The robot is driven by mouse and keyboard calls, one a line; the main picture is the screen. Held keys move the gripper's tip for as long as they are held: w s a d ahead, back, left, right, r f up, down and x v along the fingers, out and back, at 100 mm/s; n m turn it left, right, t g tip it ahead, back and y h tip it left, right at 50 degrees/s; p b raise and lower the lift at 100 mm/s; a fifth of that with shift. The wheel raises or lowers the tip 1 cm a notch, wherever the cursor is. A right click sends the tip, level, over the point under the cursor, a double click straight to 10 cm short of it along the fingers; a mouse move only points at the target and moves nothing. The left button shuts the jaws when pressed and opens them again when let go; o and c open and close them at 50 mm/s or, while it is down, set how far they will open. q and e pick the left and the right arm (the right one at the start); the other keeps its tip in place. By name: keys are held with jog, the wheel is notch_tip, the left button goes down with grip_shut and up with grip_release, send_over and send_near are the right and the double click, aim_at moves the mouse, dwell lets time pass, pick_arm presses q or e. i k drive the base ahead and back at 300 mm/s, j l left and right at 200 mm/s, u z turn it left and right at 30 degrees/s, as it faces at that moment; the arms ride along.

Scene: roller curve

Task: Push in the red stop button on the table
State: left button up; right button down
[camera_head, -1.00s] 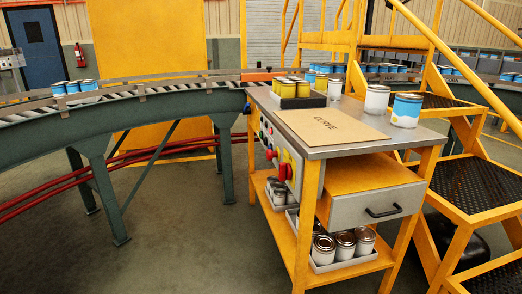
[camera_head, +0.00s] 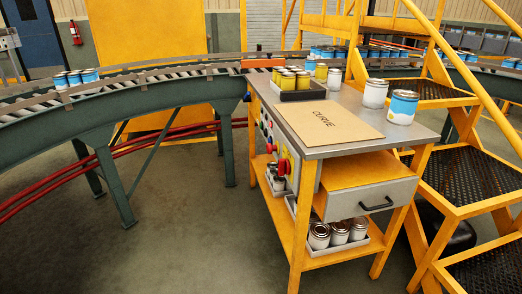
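The table is a yellow-framed workbench with a grey top (camera_head: 375,135), right of centre. A control panel with several coloured controls is on its left side. A large red control (camera_head: 284,167) sticks out of the panel near the front. A smaller red control (camera_head: 269,148) sits further back. Both are small in view, and I cannot tell for certain which is the stop button or whether it is pushed in. Neither of my grippers is in view.
On the bench are a cardboard sheet (camera_head: 322,121) marked CURVE, a dark tray of yellow cans, and white and blue cans. A roller conveyor (camera_head: 165,98) curves behind and left. Yellow stairs (camera_head: 468,180) stand close on the right. The floor (camera_head: 190,245) front left is clear.

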aim_at(270, 148)
jog(key=i+j, duration=0.35)
jog(key=i+j+z, duration=0.1)
jog(key=i+j, duration=0.2)
jog(key=j, duration=0.2)
jog(key=i+j, duration=0.35)
jog(key=i+j+z, duration=0.1)
jog(key=i+j, duration=0.2)
jog(key=j, duration=0.25)
jog(key=i+j, duration=0.3)
jog(key=j, duration=0.2)
